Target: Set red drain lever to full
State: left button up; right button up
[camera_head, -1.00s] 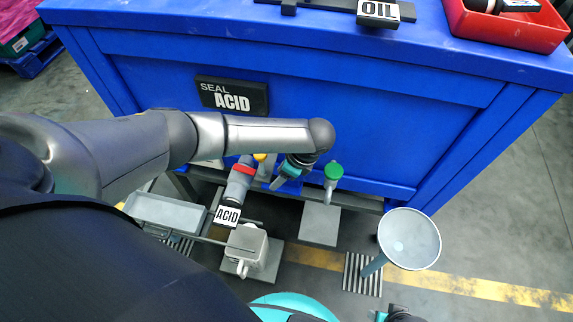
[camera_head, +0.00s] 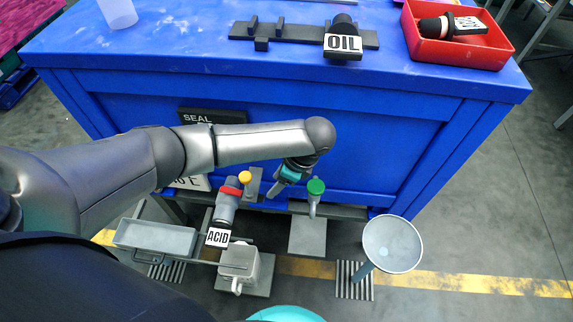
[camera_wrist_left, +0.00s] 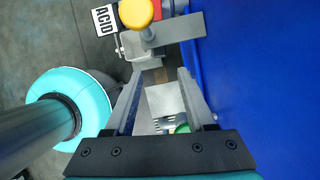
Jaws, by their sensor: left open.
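I cannot clearly make out a separate red lever. My left gripper (camera_head: 275,190) is open and empty, right of the yellow knob and apart from it. In the left wrist view its fingers (camera_wrist_left: 158,78) point toward the space beside the knob.
A green knob (camera_head: 316,187) stands just right of my left gripper. The blue box (camera_head: 390,135) wall is close beside the gripper. Below are a grey tray (camera_head: 155,237), a white jug (camera_head: 238,262) and a funnel (camera_head: 392,243). A red bin (camera_head: 457,53) sits on top.

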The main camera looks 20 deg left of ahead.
pick_arm(q)
jog(key=p+v, duration=0.2)
jog(key=v, duration=0.4)
jog(key=shift+r, duration=0.25)
pick_arm(e)
jog(key=s+d, duration=0.1)
jog(key=s, duration=0.2)
jog(key=s+d, duration=0.1)
jog(key=shift+s+d+f, duration=0.1)
jog(key=shift+s+d, duration=0.2)
jog(key=shift+s, duration=0.1)
pick_arm(q)
jog(key=shift+d, duration=0.1)
